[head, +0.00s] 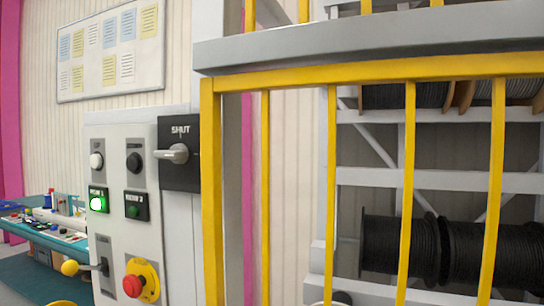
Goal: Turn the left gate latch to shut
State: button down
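The gate latch (180,175) is a black plate at the left edge of the yellow barred gate (211,190), with white lettering "SHUT" near its top. Its light grey handle (173,153) sits just below the lettering and lies roughly level, with its end toward the left. Only one latch shows. My gripper is not in view, and nothing touches the handle.
Behind the bars are black cable reels (400,248). A cluttered teal bench (70,240) stands far left.

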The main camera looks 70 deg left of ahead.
aim_at(178, 154)
jog(key=u, duration=2.6)
